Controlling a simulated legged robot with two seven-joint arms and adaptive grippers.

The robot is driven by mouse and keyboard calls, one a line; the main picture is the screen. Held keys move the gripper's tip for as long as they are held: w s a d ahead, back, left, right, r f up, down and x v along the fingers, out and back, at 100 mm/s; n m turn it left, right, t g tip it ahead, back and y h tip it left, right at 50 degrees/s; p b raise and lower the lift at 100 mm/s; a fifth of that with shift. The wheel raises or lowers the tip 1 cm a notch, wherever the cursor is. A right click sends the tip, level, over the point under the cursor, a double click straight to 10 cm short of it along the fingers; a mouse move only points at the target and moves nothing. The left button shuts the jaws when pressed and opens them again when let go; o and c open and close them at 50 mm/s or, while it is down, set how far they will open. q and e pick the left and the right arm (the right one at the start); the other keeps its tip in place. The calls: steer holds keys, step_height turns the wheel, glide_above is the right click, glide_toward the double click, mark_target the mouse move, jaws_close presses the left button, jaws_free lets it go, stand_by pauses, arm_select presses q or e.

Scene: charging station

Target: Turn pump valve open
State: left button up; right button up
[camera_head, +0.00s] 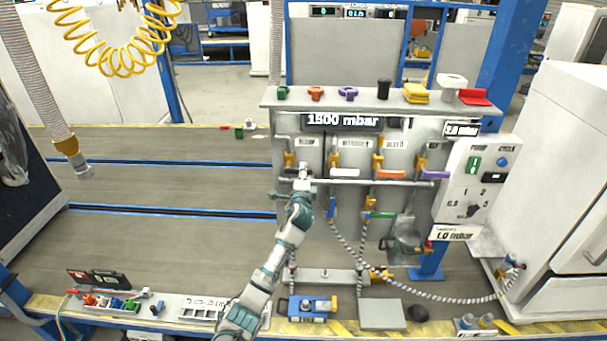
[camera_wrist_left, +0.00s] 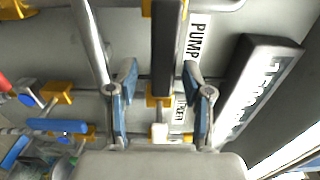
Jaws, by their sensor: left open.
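The pump valve's dark bar handle (camera_wrist_left: 165,45) shows in the left wrist view, beside a white PUMP label (camera_wrist_left: 197,38). The yellow valve body (camera_wrist_left: 158,100) and a partly hidden OPEN label (camera_wrist_left: 181,110) are near its lower end. My left gripper (camera_wrist_left: 162,85) is open, its two blue-grey fingers on either side of the handle in this view. Contact cannot be told. In the head view my left gripper (camera_head: 303,172) is at the left end of the valve panel (camera_head: 350,215) and hides most of the pump valve. My right gripper is out of view.
A horizontal pipe (camera_head: 400,183) crosses the panel below the valves. Orange (camera_head: 393,174) and purple (camera_head: 436,175) handles sit to the right. A display (camera_head: 342,121) reads 1500 mbar. Hoses (camera_head: 350,255) hang below. A blue device (camera_head: 312,308) stands near the bench front; the bench's left half is mostly clear.

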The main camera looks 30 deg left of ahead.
arm_select(q)
steer(key=shift+w+a, duration=0.1)
steer(key=shift+w, duration=0.1)
jaws_close()
